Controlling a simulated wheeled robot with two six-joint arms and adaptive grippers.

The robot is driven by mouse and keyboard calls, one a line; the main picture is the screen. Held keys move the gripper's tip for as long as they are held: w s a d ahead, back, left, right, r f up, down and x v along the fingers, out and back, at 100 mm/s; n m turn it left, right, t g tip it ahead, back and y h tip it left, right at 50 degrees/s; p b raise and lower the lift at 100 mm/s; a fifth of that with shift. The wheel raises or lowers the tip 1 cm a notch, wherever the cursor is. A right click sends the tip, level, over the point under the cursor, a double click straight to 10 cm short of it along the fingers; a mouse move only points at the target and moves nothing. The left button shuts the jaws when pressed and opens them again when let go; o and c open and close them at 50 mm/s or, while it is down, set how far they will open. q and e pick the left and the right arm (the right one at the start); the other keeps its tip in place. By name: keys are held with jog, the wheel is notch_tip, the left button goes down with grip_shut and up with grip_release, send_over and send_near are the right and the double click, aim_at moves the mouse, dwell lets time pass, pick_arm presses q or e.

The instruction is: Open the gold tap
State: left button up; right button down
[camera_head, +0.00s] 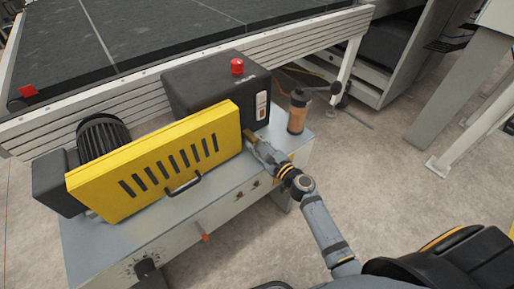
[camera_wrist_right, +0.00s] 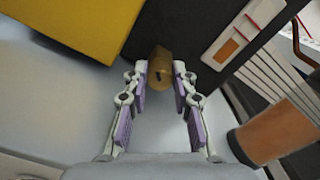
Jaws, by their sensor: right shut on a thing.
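The gold tap (camera_wrist_right: 159,66) is a small, rounded, brownish-gold piece beside the dark box, at the top middle of the right wrist view. In the head view only a bit of gold (camera_head: 248,133) shows at the right end of the yellow guard. My right gripper (camera_head: 256,143) reaches in from the lower right over the metal cabinet top. In the right wrist view its fingertips (camera_wrist_right: 161,80) are closed on both sides of the gold tap. The fingers partly hide the tap, and which way it is turned cannot be told. My left gripper is not in view.
The yellow slotted guard (camera_head: 150,160) stands left of the gripper. The black box (camera_head: 200,85) with a red button (camera_head: 237,66) is behind it. Open floor lies to the right.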

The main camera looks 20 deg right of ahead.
jog(key=n, duration=0.1)
jog(key=n+b, duration=0.2)
jog(key=shift+f+n, duration=0.25)
jog(key=shift+n, duration=0.15)
jog(key=n+b, duration=0.1)
jog(key=n, duration=0.1)
jog(key=shift+n+b, duration=0.3)
jog(key=shift+b, duration=0.05)
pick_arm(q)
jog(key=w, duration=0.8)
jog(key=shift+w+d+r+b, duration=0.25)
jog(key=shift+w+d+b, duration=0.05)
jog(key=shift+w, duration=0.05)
pick_arm(e)
jog(key=shift+r+n, duration=0.15)
jog(key=shift+n, duration=0.55)
jog(key=c, duration=1.1)
grip_release()
jog(key=shift+s, duration=0.1)
